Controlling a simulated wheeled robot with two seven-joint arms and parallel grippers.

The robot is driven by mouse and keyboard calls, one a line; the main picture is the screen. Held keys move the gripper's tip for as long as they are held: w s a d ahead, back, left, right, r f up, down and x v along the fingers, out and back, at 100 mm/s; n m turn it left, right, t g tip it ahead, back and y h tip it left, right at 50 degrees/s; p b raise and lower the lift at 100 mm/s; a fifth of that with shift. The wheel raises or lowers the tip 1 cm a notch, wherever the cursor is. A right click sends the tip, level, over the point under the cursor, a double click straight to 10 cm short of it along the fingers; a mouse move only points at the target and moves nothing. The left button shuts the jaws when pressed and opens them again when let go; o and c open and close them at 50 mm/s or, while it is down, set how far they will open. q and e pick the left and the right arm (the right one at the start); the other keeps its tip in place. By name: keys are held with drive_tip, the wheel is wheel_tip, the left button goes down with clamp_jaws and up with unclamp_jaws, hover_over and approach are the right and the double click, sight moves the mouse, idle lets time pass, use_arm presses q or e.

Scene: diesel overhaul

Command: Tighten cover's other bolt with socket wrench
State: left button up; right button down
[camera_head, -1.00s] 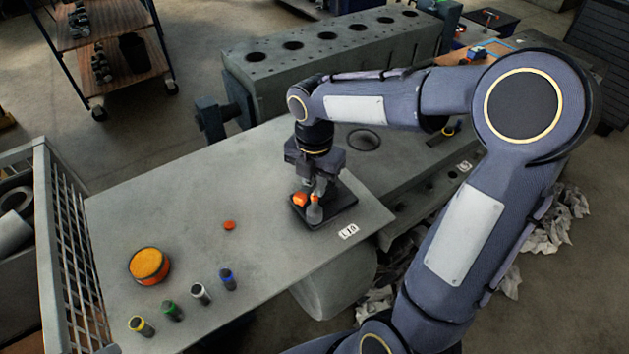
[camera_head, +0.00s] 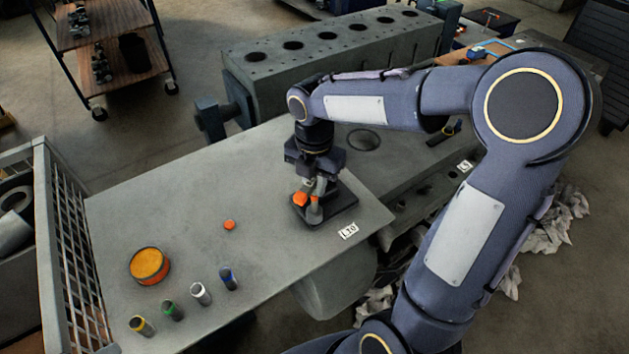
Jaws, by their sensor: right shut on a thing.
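My right gripper (camera_head: 318,182) points down over the dark cover (camera_head: 342,212) near the table's right front corner. It is shut on the socket wrench (camera_head: 315,212), a small grey and orange tool mostly hidden by the gripper. The wrench's lower end is at the cover; I cannot tell whether it sits on a bolt. An orange bolt head (camera_head: 300,199) shows just left of the wrench, on the cover. The cover's far side is hidden behind the gripper. My left gripper is not in view.
A small orange piece (camera_head: 229,225) lies on the grey table (camera_head: 180,215). An orange round tin (camera_head: 149,266) and several coloured-band cylinders (camera_head: 201,294) stand at front left. An engine block (camera_head: 330,60) stands behind. A wire-sided crate (camera_head: 60,240) is at left.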

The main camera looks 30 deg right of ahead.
sight(315, 176)
drive_tip(key=shift+r, duration=0.1)
idle(0.3)
drive_tip(key=shift+r+p, duration=0.6)
drive_tip(key=shift+r, duration=1.1)
drive_tip(key=shift+r, duration=3)
drive_tip(key=s+a+b, duration=0.1)
drive_tip(key=s+a, duration=0.2)
drive_tip(key=s, duration=0.3)
drive_tip(key=shift+a, duration=0.35)
